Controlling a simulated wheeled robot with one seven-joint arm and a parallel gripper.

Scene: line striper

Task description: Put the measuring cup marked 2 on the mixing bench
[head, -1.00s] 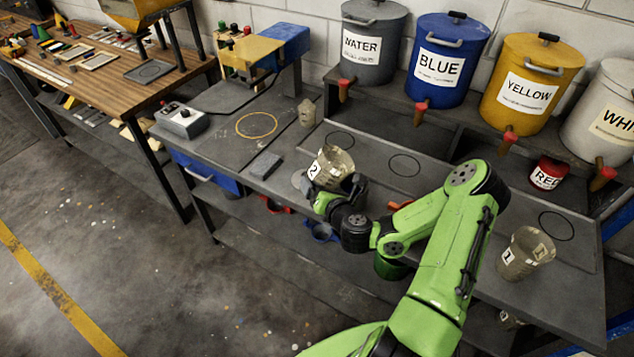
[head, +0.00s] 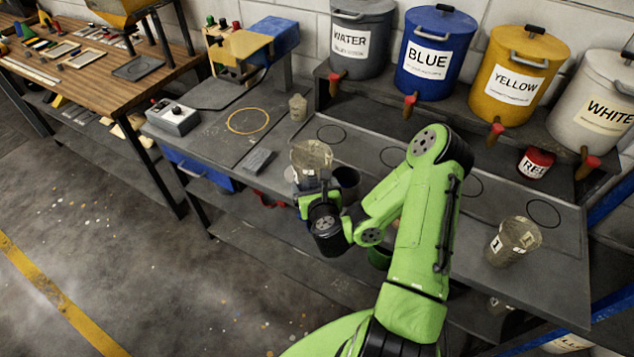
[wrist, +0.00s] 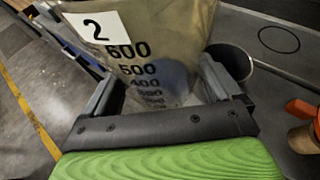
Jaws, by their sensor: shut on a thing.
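The measuring cup marked 2 (head: 311,157) is a clear, brownish beaker. In the wrist view the cup (wrist: 150,45) shows its white "2" label and printed scale up close, upright between the jaws. My gripper (head: 310,180) is shut on it, near the front edge of the grey bench (head: 215,135); the gripper also shows in the wrist view (wrist: 165,95). Whether the cup touches the bench top cannot be told. A second cup, marked 1 (head: 512,242), stands at the right end of the bench, apart from my gripper.
Water (head: 360,40), blue (head: 436,55), yellow (head: 517,75) and white (head: 598,95) tubs with taps line the back. A dark cup (head: 346,183) stands close beside the held cup. A yellow ring (head: 248,121), a grey block (head: 258,160) and a control box (head: 174,117) lie to the left.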

